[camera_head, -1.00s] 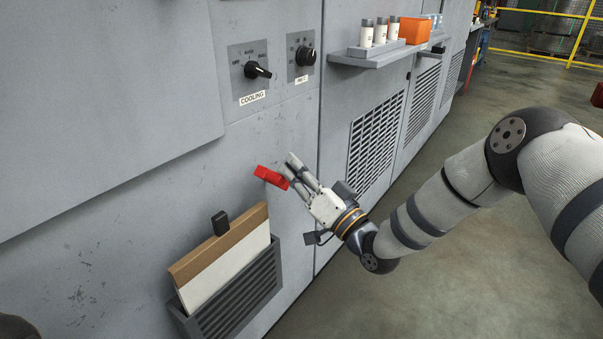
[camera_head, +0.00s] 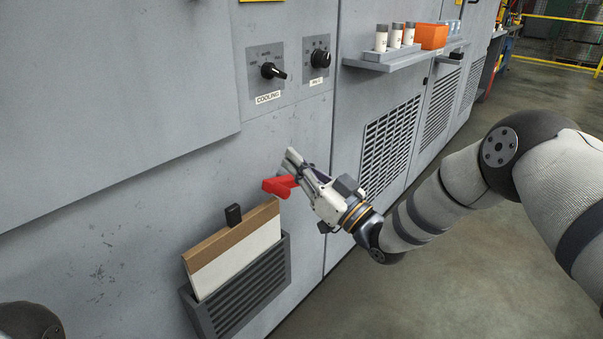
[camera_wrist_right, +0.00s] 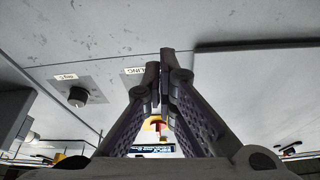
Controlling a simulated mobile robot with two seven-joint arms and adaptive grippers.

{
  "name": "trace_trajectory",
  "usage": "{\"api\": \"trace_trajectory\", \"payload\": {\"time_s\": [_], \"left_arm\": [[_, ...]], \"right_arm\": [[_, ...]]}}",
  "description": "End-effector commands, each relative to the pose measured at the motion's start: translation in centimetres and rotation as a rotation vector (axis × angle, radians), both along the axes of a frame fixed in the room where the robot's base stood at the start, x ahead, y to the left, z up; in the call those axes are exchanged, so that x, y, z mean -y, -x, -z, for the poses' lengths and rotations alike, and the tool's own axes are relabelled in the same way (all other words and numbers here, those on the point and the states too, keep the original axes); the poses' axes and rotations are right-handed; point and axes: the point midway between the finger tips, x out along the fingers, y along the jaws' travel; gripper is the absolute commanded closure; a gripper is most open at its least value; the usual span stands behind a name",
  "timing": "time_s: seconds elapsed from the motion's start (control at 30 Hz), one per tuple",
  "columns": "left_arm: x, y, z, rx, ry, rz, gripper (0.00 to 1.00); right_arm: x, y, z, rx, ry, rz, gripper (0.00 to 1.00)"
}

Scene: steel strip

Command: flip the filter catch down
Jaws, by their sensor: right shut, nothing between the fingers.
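The red catch (camera_head: 280,186) juts from the grey cabinet face, above the upper right corner of the filter panel (camera_head: 238,258). The panel has a brown top edge and white face, and stands in a slatted grey holder (camera_head: 250,296). My right gripper (camera_head: 290,161) is shut and empty, its fingers at the catch and partly overlapping it in the head view. I cannot tell whether they touch. In the right wrist view its two fingers (camera_wrist_right: 163,62) meet at their tips, and the catch cannot be made out there. My left gripper is not in view.
A black tab (camera_head: 233,215) stands at the panel's top edge. Two dark knobs (camera_head: 272,70) sit higher on the cabinet. A shelf (camera_head: 403,56) with white bottles and an orange bin (camera_head: 432,36) juts out at right. The floor at right is clear.

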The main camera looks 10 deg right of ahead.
Motion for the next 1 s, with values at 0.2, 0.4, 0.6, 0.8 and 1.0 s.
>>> {"api": "trace_trajectory", "payload": {"time_s": [0.2, 0.4, 0.6, 0.8, 1.0], "left_arm": [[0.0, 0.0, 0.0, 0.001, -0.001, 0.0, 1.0], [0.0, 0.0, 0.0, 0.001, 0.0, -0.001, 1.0], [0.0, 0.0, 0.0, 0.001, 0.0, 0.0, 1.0], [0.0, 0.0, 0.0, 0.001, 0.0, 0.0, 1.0], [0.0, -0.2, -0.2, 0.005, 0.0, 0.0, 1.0]], "right_arm": [[3.4, 4.3, 2.6, -0.015, 0.001, 0.005, 1.0], [5.1, 6.7, 3.7, -0.013, 0.002, 0.005, 1.0], [5.6, 7.4, 3.9, -0.012, 0.0, 0.004, 1.0], [5.6, 7.4, 3.9, -0.013, 0.001, 0.004, 1.0], [5.4, 7.6, 4.6, -0.045, 0.008, 0.011, 1.0]]}}
